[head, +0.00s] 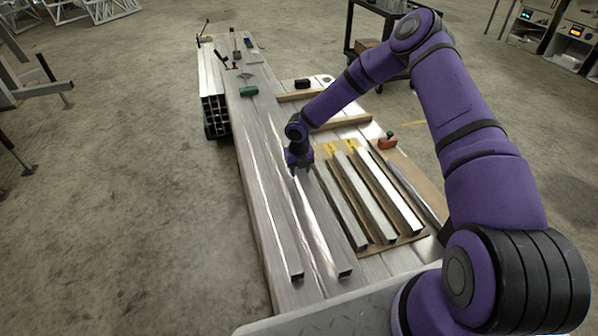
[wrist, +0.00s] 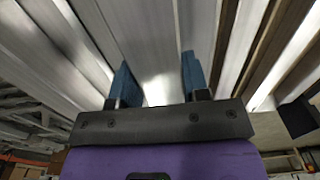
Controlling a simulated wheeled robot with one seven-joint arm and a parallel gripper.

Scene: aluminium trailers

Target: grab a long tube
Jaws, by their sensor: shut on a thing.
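A long aluminium square tube (head: 322,228) lies lengthwise on the flat metal bed (head: 268,195), its open near end toward the lower right in the head view. My gripper (head: 299,170) is down at the far part of this tube. In the wrist view the two blue fingers of my gripper (wrist: 157,78) stand on either side of the long tube (wrist: 150,45), shut on it. The exact contact is partly hidden by the gripper body. Another long tube (head: 285,238) lies parallel on the left, apart from the held one.
Shorter tubes (head: 347,206) lie on a brown board to the right. An orange-red tool (head: 387,141) is beyond them. A green object (head: 249,91) and hand tools lie at the far end. Stacked tubes (head: 213,104) stand at the left edge.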

